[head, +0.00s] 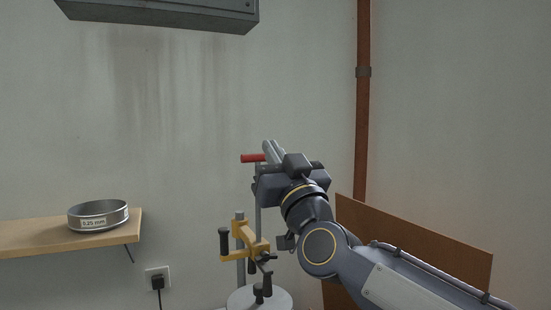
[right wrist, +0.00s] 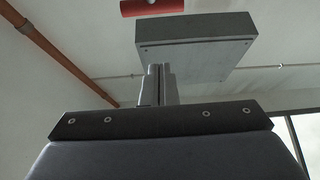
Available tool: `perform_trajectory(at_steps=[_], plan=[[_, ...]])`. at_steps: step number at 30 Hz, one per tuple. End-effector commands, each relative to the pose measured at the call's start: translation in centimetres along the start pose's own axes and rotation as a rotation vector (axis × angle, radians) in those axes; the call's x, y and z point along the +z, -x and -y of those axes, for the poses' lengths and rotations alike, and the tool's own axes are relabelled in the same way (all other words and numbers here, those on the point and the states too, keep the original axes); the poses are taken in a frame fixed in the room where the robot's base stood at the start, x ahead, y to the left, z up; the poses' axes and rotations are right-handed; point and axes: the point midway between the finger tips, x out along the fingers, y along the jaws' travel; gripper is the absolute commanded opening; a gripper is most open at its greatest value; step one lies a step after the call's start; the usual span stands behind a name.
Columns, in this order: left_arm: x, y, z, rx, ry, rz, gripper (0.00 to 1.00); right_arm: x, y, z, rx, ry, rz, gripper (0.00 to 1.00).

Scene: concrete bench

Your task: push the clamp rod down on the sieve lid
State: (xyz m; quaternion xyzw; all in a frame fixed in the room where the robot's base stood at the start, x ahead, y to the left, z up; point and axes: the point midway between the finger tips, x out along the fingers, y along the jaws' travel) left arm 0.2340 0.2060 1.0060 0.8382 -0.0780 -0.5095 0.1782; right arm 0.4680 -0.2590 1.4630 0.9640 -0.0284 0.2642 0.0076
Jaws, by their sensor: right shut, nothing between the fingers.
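A thin grey upright rod (head: 258,212) with a red cross handle (head: 252,158) at its top stands in the middle of the head view, partly behind my right gripper. The handle also shows at the top of the right wrist view (right wrist: 150,8). A yellow clamp arm (head: 246,236) with black knobs sits lower on a thicker grey post (head: 240,262). Below is a round grey top (head: 281,301), seemingly the sieve lid, cut off by the frame edge. My right gripper (head: 269,148) is shut and empty, fingers pointing up beside the red handle; I cannot tell whether they touch it.
A wooden shelf (head: 40,241) at left holds a metal sieve ring (head: 98,215). A grey wall box (head: 165,12) hangs above. A brown pipe (head: 362,120) runs down near the corner, and a brown board (head: 420,240) stands behind my right arm. A socket with a plug (head: 157,281) is low on the wall.

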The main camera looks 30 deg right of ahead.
Motion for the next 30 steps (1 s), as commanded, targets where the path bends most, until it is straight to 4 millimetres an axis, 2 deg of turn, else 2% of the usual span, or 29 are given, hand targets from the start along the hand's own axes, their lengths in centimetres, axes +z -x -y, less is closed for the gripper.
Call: perform_trajectory(at_steps=[1,8,12,16,30], plan=[[-0.3,0.6,-0.3,0.0,0.0,0.0,0.36,-0.2,-1.4,0.1,-0.001,-0.001,0.002,0.0],[-1.0,2.0,-0.9,0.0,0.0,0.0,0.36,-0.1,-6.3,0.1,-0.002,-0.001,0.003,0.0],[-0.6,1.1,-0.5,0.0,0.0,0.0,0.36,2.3,-5.2,0.1,-0.002,0.001,0.004,0.0],[-0.6,1.1,-0.5,0.0,0.0,0.0,0.36,3.4,-4.9,0.0,-0.001,0.002,0.003,0.0],[-0.5,1.1,-0.5,0.0,0.0,0.0,0.36,3.9,-4.6,0.0,-0.002,-0.001,0.002,0.0]])
